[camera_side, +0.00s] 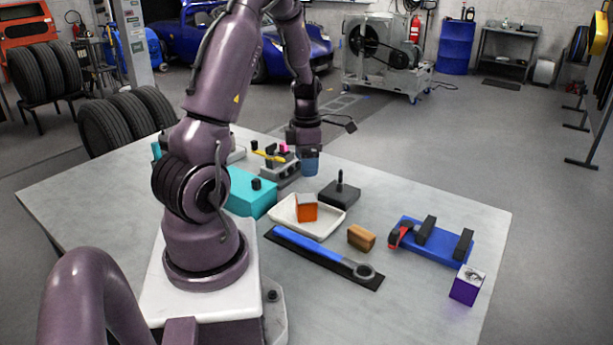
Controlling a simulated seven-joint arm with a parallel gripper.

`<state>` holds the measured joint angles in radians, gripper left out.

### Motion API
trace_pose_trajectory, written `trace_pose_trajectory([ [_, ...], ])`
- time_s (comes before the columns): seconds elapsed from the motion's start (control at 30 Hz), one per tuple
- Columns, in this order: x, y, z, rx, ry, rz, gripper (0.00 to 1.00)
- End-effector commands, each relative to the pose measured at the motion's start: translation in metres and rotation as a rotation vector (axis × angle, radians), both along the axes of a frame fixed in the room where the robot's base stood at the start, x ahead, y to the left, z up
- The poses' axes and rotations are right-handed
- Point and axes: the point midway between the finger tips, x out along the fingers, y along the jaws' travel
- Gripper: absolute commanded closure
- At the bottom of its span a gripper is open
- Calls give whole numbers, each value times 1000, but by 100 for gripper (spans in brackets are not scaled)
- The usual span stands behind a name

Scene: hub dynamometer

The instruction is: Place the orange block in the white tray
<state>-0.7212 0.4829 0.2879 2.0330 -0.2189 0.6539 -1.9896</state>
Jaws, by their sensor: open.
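An orange block (307,214) with a pale top face sits in the white tray (328,231) near the middle of the table. The tray is shallow, with a raised rim. My gripper (308,152) is above and behind the tray, apart from the block. It is open; its fingers are small and hard to make out against a blue, cup-like thing (310,165) just below it. I cannot tell whether the gripper touches that blue thing.
A teal box (250,197) stands left of the tray and a black block with an upright peg (339,193) behind it. A brown block (361,237), a blue-handled wrench (310,247) on a dark strip, a blue fixture (445,248) and a purple cube (467,285) lie nearer.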

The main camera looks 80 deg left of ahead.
Motion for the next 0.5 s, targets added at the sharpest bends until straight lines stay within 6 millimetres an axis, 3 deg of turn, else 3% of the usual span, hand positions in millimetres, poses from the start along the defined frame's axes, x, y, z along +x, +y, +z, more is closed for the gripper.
trace_pose_trajectory([
  [0.13,8,-8,17,7,-17,-85,28],
  [0.23,28,-34,44,27,-60,-326,28],
  [0.4,58,-115,108,125,-152,-1054,28],
  [0.5,59,-167,141,218,-183,-1523,28],
])
